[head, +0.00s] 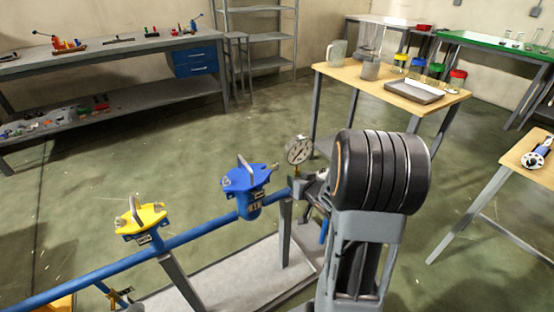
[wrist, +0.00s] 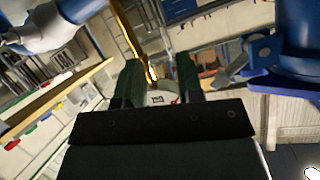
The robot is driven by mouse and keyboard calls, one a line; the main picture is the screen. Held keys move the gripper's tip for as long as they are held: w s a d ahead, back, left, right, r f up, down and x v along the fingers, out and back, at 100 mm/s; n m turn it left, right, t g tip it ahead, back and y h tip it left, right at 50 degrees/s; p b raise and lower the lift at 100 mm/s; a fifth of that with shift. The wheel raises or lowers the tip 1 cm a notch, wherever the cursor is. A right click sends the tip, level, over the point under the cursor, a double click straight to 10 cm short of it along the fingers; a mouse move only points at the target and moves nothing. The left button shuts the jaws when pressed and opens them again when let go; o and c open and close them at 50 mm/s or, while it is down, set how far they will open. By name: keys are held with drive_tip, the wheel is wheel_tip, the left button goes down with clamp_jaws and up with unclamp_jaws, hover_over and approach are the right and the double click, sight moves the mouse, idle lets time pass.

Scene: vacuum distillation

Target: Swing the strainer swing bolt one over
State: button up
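The blue strainer (head: 249,192) stands on the blue pipe in the head view, with a lugged lid and a grey upright handle (head: 245,166). A second, yellow-lidded strainer (head: 141,220) stands further left on the pipe. Small bolts at the lid edges are too small to tell apart, so I cannot say which is bolt one. In the wrist view my gripper (wrist: 158,78) is open and its two dark fingers are apart, with nothing held between them. A blue flanged body (wrist: 290,68) with a grey bolt-like piece (wrist: 235,62) is right of the fingers, apart from them.
A pressure gauge (head: 299,150) stands at the right end of the blue pipe (head: 100,271), close to my arm. A wooden table (head: 345,76) with jugs and jars is behind. A grey workbench (head: 110,53) is at back left. Open floor lies between.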

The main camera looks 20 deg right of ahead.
drive_tip(key=t+y, duration=0.1)
drive_tip(key=y, duration=0.1)
drive_tip(key=m+t+y+p, duration=0.2)
drive_tip(key=m+t+y, duration=0.1)
drive_tip(key=t+y, duration=0.25)
approach(277, 165)
drive_tip(key=shift+g+y, duration=0.35)
drive_tip(key=shift+g, duration=0.1)
drive_tip(key=x, duration=0.6)
drive_tip(key=d+x, duration=0.1)
drive_tip(key=x, duration=0.3)
drive_tip(key=shift+w+r, duration=0.2)
drive_tip(key=shift+w, duration=0.05)
clamp_jaws()
drive_tip(key=shift+f, duration=0.1)
